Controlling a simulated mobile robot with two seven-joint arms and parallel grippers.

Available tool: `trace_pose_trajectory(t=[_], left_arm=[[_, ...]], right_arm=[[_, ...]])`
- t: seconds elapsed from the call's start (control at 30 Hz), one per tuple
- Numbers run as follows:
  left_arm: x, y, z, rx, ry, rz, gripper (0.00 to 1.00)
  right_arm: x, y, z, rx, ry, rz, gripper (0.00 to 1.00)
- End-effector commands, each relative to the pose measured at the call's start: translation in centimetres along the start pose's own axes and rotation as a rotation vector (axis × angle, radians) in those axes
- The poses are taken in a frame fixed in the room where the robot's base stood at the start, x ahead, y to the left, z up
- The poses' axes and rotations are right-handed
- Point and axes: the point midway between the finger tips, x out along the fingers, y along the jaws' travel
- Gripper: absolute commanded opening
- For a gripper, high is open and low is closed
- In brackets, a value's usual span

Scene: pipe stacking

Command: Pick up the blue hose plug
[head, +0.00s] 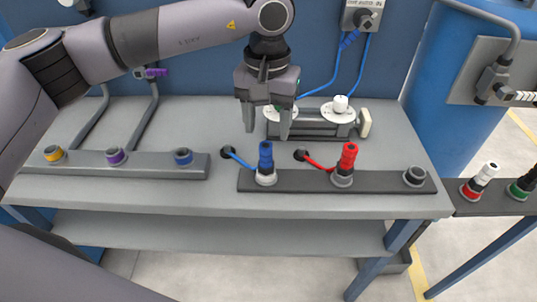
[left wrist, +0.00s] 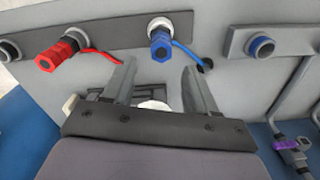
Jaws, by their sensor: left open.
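The blue hose plug (head: 265,156) stands upright in a socket of the dark rail on the grey bench, with a blue hose running from it. It also shows in the left wrist view (left wrist: 161,44), just beyond the gap between the fingers. My left gripper (head: 265,134) points down, open and empty, close above and behind the plug; its fingers do not appear to touch it. The two fingers also show in the left wrist view (left wrist: 160,75). My right gripper is not in view.
A red plug (head: 347,158) stands to the right on the same rail (head: 305,182), beside an empty black socket (head: 415,176). A grey rail (head: 135,170) with orange, purple and blue sockets lies to the left. A fixture with white knobs (head: 340,108) stands behind the gripper.

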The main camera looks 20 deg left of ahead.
Motion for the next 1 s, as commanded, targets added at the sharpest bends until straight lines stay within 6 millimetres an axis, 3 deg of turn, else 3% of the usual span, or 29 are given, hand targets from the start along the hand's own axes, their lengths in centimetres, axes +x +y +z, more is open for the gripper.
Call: trace_pose_trajectory(t=[0.4,0.73,0.9,1.0], left_arm=[[5.5,0.0,0.9,-0.002,-0.005,0.002,0.57],[6.3,0.0,0.8,-0.002,-0.002,0.004,0.57],[6.3,0.0,0.8,-0.001,-0.003,0.004,0.02],[6.2,0.1,0.8,-0.002,-0.002,0.005,0.0]], right_arm=[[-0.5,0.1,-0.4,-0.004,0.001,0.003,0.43],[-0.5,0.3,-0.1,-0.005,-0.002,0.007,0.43],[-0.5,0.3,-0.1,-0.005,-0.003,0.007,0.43],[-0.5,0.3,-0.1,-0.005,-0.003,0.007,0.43]])
